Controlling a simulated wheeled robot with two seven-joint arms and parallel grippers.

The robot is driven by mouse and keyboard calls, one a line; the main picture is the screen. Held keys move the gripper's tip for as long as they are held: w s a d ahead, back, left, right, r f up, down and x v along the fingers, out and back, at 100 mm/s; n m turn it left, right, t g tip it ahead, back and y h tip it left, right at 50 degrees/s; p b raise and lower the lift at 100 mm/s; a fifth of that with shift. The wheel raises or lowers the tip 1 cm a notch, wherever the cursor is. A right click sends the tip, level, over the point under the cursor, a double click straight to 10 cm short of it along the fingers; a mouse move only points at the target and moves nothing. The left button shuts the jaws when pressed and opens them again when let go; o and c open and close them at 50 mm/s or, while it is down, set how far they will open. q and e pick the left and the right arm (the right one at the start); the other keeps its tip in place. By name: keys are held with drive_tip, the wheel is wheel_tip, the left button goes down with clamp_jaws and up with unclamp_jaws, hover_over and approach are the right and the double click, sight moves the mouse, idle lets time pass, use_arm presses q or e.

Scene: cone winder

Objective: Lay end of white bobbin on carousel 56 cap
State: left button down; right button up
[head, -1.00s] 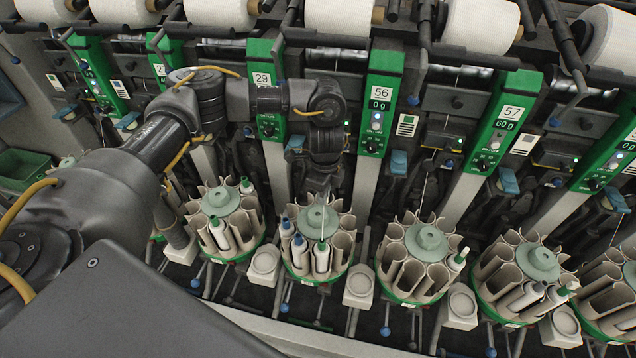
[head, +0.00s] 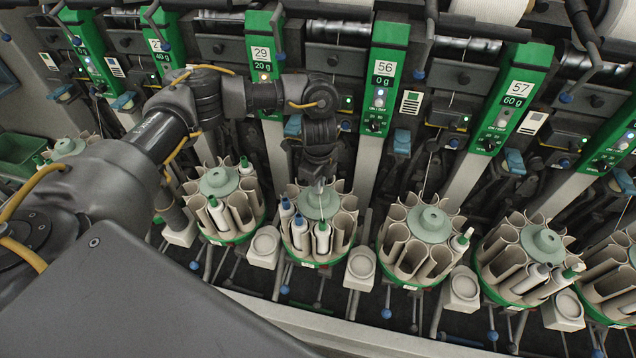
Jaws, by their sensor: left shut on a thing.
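The carousel (head: 338,246) below and left of the 56 panel (head: 384,75) has a grey-green round cap (head: 312,207) in its middle. A white bobbin with a green tip (head: 322,240) stands upright in a front pocket. Two blue-tipped white bobbins (head: 299,232) stand in pockets to its left. My left gripper (head: 319,188) points down at the cap, near its back edge. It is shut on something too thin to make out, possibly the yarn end. I cannot tell whether the fingertips touch the cap. My right gripper is not in view.
Similar carousels stand left (head: 218,183) and right (head: 429,219), close by. Small pale cup holders (head: 361,267) sit between them. Sloping posts, green panels and dark machine parts crowd the space behind. Thin rods with blue knobs stick out in front.

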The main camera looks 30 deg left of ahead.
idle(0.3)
use_arm(q)
drive_tip(key=shift+f, duration=0.2)
idle(0.5)
drive_tip(key=shift+f, duration=0.2)
idle(0.4)
drive_tip(key=shift+p, duration=0.35)
idle(0.4)
drive_tip(key=c, duration=0.9)
unclamp_jaws()
drive_tip(key=shift+c, duration=0.2)
